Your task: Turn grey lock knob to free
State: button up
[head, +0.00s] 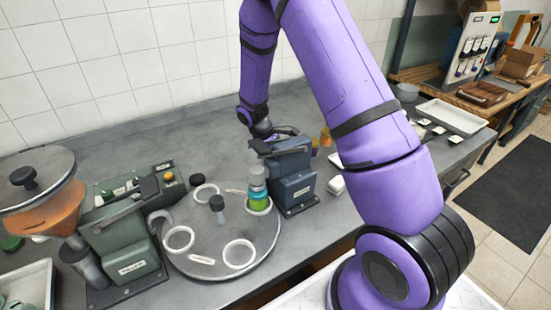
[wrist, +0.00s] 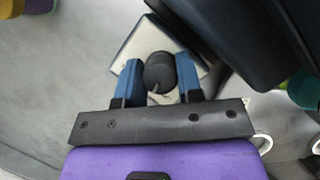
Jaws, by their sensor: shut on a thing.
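The grey lock knob (wrist: 159,76) is a dark round knob on a pale square plate (wrist: 138,42), seen from above in the wrist view. A small pale mark shows near its lower edge. My gripper (wrist: 158,66) has its two blue fingers on either side of the knob and is shut on it. In the head view my gripper (head: 262,130) is down behind the blue-grey machine (head: 290,182); the knob is hidden there by the machine and my wrist.
A grey turntable (head: 190,258) carries several white rings and a jar (head: 258,192) with green contents, close to the blue-grey machine. A green machine (head: 122,240) and an orange funnel (head: 48,212) stand left. In the wrist view, a dark machine body (wrist: 238,40) is close right of my gripper.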

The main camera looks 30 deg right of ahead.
dwell(0.3)
jog(key=o, duration=0.9)
jog(key=v, duration=1)
jog(key=shift+w+a+r, duration=0.1)
jog(key=shift+r, duration=0.3)
